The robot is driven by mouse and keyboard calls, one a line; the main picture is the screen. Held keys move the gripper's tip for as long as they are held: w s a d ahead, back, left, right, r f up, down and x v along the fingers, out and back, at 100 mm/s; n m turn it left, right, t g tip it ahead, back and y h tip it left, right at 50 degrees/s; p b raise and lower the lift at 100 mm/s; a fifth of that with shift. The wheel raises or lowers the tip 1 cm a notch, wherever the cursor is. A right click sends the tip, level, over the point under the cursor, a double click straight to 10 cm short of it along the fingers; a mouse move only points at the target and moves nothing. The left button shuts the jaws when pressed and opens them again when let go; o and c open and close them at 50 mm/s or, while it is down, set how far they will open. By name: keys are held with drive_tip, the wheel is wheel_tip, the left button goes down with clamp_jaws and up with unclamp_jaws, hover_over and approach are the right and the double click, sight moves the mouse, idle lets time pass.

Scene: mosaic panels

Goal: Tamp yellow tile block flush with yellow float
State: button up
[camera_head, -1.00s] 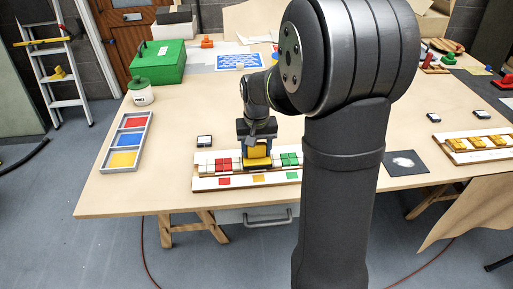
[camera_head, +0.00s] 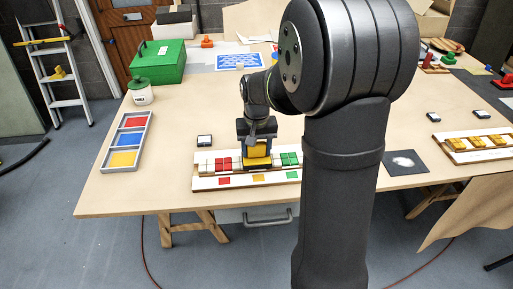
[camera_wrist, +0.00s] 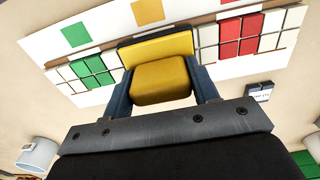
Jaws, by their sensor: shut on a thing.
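My gripper (camera_wrist: 162,95) is shut on the yellow float (camera_wrist: 160,80), gripping its yellow block-like handle between the two fingers. The float's wider yellow plate with a dark edge (camera_wrist: 155,47) lies over the middle of the tile row in the wrist view. In the head view the float (camera_head: 257,150) is over the panel (camera_head: 208,184), between the red tiles (camera_head: 223,163) and the green tiles (camera_head: 290,159). The yellow tile block is hidden under the float, so I cannot tell whether it sits flush. A yellow square (camera_head: 258,178) marks the panel in front.
A tray with red, blue and yellow sections (camera_head: 104,141) lies left. A green box (camera_head: 158,62) and a white jar (camera_head: 141,95) stand behind it. A small black-and-white item (camera_head: 204,141) is behind the panel. Another panel with yellow pieces (camera_head: 490,141) lies right.

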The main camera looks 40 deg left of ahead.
drive_tip(key=shift+s+d+f, duration=0.1)
drive_tip(key=shift+f, duration=0.1)
drive_tip(key=shift+r, duration=3.65)
drive_tip(key=shift+w, duration=0.2)
drive_tip(key=w+d+f+m, duration=0.3)
drive_tip(key=w+d+m, duration=0.2)
drive_tip(key=w+d, duration=0.75)
drive_tip(key=w+d+f+m, duration=0.2)
drive_tip(key=w+d+m, duration=0.2)
drive_tip(key=w+d, duration=0.85)
drive_tip(key=d+m, duration=0.1)
drive_tip(key=d, duration=0.3)
drive_tip(key=w+d+f+m, duration=0.1)
drive_tip(key=d, duration=0.3)
drive_tip(key=d+f+m, duration=0.1)
drive_tip(key=d, duration=0.4)
drive_tip(key=shift+w, duration=0.2)
drive_tip(key=shift+a, duration=0.1)
